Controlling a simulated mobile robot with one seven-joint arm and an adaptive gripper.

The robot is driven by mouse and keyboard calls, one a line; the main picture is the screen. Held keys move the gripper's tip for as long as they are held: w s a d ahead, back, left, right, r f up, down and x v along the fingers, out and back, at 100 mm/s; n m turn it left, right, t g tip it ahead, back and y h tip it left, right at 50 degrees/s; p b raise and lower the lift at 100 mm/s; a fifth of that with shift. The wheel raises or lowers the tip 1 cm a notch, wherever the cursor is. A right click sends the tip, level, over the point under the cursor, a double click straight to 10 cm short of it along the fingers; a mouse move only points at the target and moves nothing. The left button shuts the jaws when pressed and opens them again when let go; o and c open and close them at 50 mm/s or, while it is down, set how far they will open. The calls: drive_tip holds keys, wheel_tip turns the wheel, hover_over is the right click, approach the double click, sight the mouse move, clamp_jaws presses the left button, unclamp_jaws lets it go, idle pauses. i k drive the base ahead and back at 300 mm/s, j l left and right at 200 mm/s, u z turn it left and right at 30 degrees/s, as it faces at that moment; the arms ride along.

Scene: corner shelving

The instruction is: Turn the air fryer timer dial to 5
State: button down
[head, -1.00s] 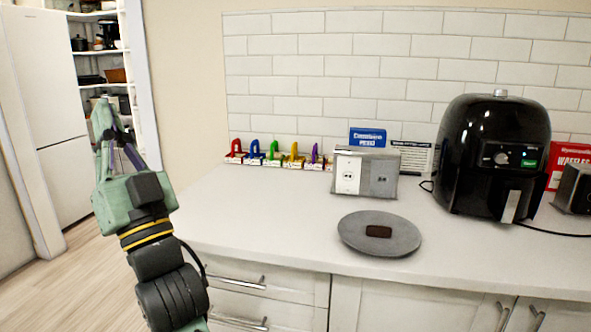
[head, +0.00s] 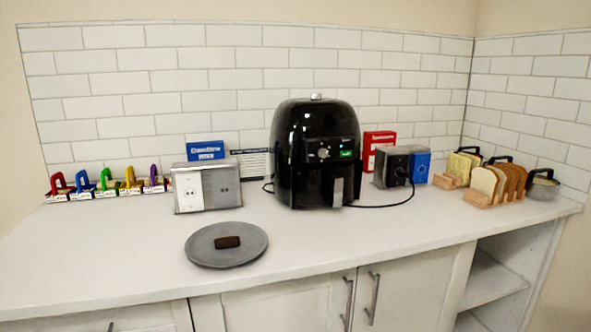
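The black air fryer (head: 298,150) stands on the white counter against the tiled wall, near the middle of the head view. Its timer dial (head: 322,153) is a small round knob on the upper front, beside a small green panel (head: 346,154). The dial's setting is too small to read. A basket handle (head: 337,190) sticks out low on the front. My gripper and arm are out of the picture.
A grey plate (head: 200,252) with a brown piece lies in front. An outlet box (head: 215,196) stands left of the fryer; another dark box (head: 393,166) with a cable stands right. Bread racks (head: 490,185) sit far right. The front right counter (head: 400,235) is clear.

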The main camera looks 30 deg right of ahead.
sight(323, 153)
drive_tip(key=i+l+z, duration=0.15)
drive_tip(key=l, duration=0.35)
drive_tip(key=l+z, duration=0.15)
drive_tip(key=l, duration=0.3)
drive_tip(key=i+l+z, duration=0.15)
drive_tip(key=l, duration=0.3)
